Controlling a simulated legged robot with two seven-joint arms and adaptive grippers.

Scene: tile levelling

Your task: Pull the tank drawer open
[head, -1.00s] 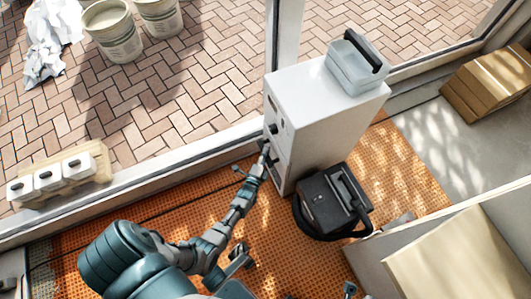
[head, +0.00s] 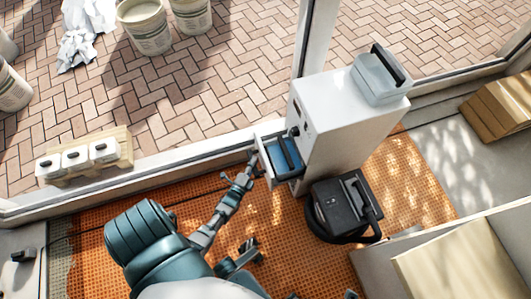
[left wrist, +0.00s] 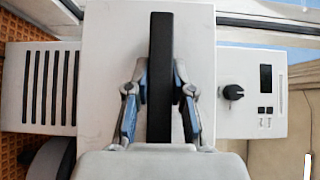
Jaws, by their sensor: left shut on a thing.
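The tank drawer (head: 267,135) stands out from the left face of the white cabinet (head: 345,125). A blue tank (head: 284,168) with a black grip shows inside it. My left gripper (head: 254,167) is at the drawer's outer face. In the left wrist view, the drawer front (left wrist: 105,60) is a plain white panel with a long black bar handle (left wrist: 160,45). My left gripper (left wrist: 160,98) has one finger on each side of the handle and is shut on it. The lower end of the handle is hidden behind my gripper body.
A clear bin (head: 380,80) with a black handle sits on top of the cabinet. A black box-shaped device (head: 343,205) with a hose stands on the orange mat (head: 420,180) beside the cabinet. A window frame (head: 200,152) runs close behind my left arm.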

